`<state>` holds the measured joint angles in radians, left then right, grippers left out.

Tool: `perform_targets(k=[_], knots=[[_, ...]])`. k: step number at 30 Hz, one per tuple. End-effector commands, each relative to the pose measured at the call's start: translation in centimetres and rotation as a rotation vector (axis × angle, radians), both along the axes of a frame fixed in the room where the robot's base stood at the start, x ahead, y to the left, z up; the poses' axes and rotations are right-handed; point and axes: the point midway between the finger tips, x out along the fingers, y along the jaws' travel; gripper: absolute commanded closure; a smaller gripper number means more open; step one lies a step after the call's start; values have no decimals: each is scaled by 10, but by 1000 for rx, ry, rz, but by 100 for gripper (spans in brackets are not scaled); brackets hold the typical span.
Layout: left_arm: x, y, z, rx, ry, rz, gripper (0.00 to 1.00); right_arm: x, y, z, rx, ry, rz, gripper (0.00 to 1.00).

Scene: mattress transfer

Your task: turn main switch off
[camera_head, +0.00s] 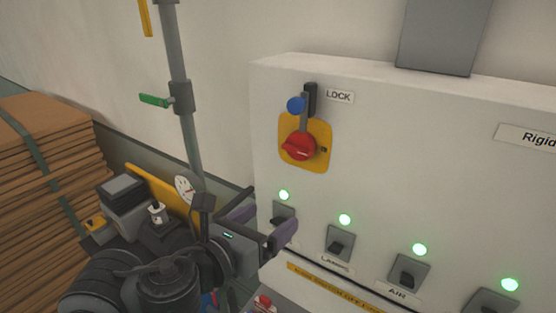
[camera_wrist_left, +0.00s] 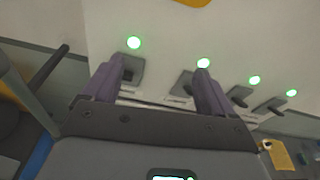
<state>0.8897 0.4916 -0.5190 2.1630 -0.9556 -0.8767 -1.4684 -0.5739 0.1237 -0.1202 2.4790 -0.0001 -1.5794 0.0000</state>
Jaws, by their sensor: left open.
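The main switch is probably the red rotary knob (camera_head: 299,148) on a yellow plate (camera_head: 320,130), on the front of a white cabinet. A lever with a blue ball (camera_head: 296,104) stands above the knob, beside a LOCK label (camera_head: 339,97). My left gripper (camera_head: 277,215) is open and empty, below the knob and in front of the leftmost toggle switch (camera_head: 283,212). In the left wrist view its two purple fingers (camera_wrist_left: 160,70) are spread toward the toggle row, and only a yellow edge (camera_wrist_left: 194,2) shows at the top. My right gripper is not in view.
Several toggle switches with lit green lamps (camera_head: 345,219) run along the cabinet (camera_head: 400,130) below the knob. A grey pipe with a green valve handle (camera_head: 154,100) and a gauge (camera_head: 184,188) stand at left. Stacked brown boards (camera_head: 40,170) lie far left.

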Motion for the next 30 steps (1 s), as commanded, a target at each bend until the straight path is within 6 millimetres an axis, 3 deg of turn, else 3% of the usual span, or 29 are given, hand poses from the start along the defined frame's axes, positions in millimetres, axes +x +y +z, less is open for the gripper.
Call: perform_targets(k=[4,10,17,30], knots=[[-1,6,54,21,-137,14,14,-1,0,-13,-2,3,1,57],[-6,8,93,22,-221,20,14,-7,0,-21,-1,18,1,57],[10,-2,99,20,-230,20,14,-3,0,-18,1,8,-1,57],[69,-35,100,20,-230,21,14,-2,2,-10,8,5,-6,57]])
